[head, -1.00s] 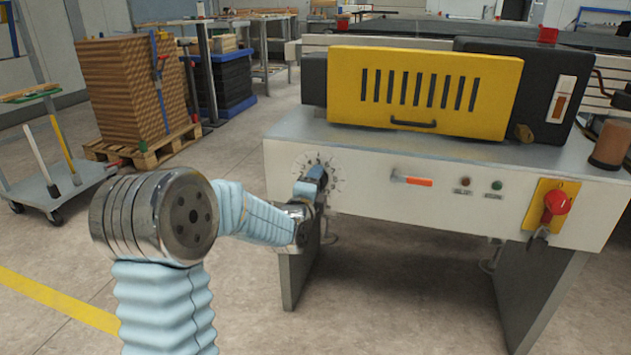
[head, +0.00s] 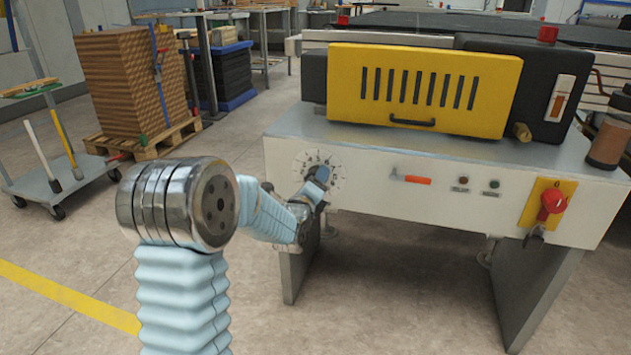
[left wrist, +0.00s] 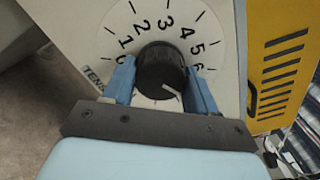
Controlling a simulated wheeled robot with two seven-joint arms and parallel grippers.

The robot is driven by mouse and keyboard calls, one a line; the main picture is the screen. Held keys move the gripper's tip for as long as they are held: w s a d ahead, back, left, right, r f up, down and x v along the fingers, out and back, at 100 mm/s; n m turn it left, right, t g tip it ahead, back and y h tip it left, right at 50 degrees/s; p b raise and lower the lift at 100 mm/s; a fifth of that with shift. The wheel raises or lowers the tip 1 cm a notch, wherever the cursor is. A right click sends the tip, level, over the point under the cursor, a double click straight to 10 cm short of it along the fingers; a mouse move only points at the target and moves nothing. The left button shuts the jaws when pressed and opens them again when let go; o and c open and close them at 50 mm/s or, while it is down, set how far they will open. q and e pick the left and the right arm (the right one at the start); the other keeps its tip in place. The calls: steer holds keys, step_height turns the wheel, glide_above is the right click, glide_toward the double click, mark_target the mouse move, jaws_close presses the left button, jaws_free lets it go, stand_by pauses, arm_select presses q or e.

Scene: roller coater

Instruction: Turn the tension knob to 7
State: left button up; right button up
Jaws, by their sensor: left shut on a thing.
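The tension knob (left wrist: 158,72) is black and round, with a white pointer line on its lower right side in the left wrist view. The white dial (left wrist: 112,40) around it shows numbers 0 to 6; the part beyond 6 is hidden behind my gripper. The pointer slants toward the lower right, toward that hidden part, so its exact reading cannot be told. My left gripper (left wrist: 160,68) is shut on the knob, one blue finger on each side. In the head view my left gripper (head: 317,178) covers the knob, and the dial (head: 338,172) shows around it.
The roller coater's front panel (head: 365,200) also carries an orange-handled lever (head: 415,180), two small buttons (head: 493,184) and a red switch (head: 553,200) on yellow. A yellow slotted guard (head: 440,95) stands above. Open floor lies in front at left.

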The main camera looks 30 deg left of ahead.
arm_select(q)
steer(key=shift+d+f, duration=0.15)
steer(key=shift+d, duration=0.05)
steer(key=o, duration=1)
steer(key=shift+a, duration=0.1)
steer(key=shift+s, duration=0.1)
steer(key=v, duration=1.3)
steer(key=shift+s, duration=0.3)
